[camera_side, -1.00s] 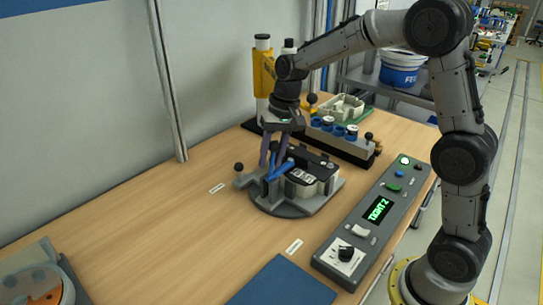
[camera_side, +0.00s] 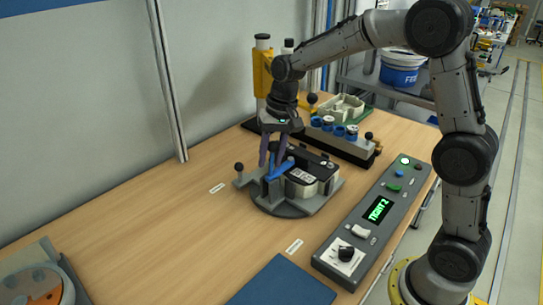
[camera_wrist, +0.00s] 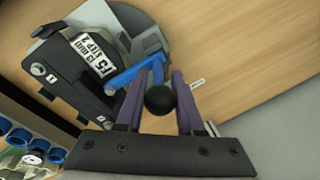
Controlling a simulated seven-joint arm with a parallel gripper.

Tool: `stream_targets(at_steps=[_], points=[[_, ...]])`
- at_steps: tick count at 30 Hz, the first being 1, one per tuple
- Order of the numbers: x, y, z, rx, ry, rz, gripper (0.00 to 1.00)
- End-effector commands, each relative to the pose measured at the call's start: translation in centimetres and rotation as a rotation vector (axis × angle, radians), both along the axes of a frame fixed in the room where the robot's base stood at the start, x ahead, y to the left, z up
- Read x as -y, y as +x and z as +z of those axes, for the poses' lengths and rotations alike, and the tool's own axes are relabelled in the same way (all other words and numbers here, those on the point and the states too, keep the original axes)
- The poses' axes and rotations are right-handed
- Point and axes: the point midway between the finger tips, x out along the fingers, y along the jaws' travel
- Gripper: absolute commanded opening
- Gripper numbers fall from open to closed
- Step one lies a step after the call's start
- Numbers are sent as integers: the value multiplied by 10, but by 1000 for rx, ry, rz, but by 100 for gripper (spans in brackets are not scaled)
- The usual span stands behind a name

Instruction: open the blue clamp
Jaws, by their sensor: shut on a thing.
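The blue clamp (camera_side: 281,171) is on a grey, round-based fixture (camera_side: 325,196). Its blue bar lies beside a black-and-beige block (camera_side: 302,178) with a white label. In the wrist view the blue bar (camera_wrist: 134,73) runs slantwise just beyond the fingertips. My gripper (camera_side: 273,163) points down over the clamp. In the wrist view its purple fingers (camera_wrist: 168,82) are shut on a black ball knob (camera_wrist: 160,100), apparently the clamp's handle end. The lower part of the handle is hidden behind the knob and fingers.
A control box (camera_side: 331,256) with a green display reading "TIGHT 2" stands at right. Behind the fixture is a grey rack with blue-rimmed holders (camera_side: 339,131). Another black knob (camera_side: 239,167) stands at the fixture's left. The table's left middle is clear.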

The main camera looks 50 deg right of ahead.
Motion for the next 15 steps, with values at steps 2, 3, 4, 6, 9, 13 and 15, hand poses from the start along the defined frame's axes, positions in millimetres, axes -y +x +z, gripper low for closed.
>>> stream_targets(at_steps=[2,3,4,6,9,13,15], points=[[-4,1,1,4,-36,6,0],[-6,1,2,5,-57,7,0],[-8,1,2,6,-76,8,0],[-12,1,2,5,-127,8,0],[-18,1,2,7,-211,12,0],[-27,1,0,7,-333,13,0],[-31,1,-1,7,-398,11,0]])
